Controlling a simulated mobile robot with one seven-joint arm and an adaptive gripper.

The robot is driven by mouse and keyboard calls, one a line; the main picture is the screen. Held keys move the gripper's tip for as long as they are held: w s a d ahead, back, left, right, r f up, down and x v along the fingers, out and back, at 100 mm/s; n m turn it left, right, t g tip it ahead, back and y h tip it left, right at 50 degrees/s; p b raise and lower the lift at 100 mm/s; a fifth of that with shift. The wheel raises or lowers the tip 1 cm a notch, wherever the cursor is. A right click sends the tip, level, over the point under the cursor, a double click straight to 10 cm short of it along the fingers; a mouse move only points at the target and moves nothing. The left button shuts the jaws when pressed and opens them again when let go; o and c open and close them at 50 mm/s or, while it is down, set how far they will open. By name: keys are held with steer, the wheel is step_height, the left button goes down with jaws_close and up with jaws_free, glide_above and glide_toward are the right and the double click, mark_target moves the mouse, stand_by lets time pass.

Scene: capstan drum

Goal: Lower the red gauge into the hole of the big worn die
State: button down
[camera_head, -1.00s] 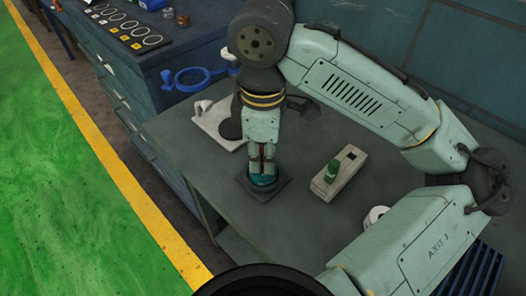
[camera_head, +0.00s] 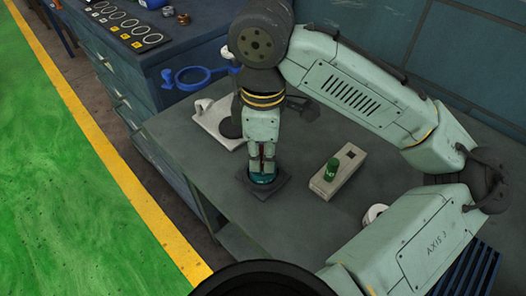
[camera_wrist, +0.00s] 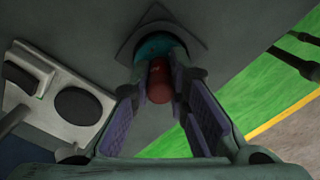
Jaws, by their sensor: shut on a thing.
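The red gauge (camera_wrist: 160,84) is held between the fingers of my gripper (camera_wrist: 160,95), which are shut on it. Its far end meets the teal round die (camera_wrist: 157,47) in the wrist view. In the head view the die (camera_head: 262,179) sits on a dark square pad (camera_head: 281,186), with my gripper (camera_head: 262,160) right above it and pointing down. The fingers hide most of the gauge there. The die's hole is hidden, so I cannot tell how far the gauge's tip is inside it.
A pale block (camera_head: 345,170) with a green cylinder (camera_head: 332,169) and a square hole stands to the right. A white plate (camera_head: 207,117) with a dark round disc lies behind left. A cabinet with a blue ring tool (camera_head: 195,77) is further back.

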steer(key=c, duration=1.5)
jaws_free()
steer(key=shift+o, duration=0.2)
step_height(320, 180, up, 12)
steer(key=shift+s, duration=0.1)
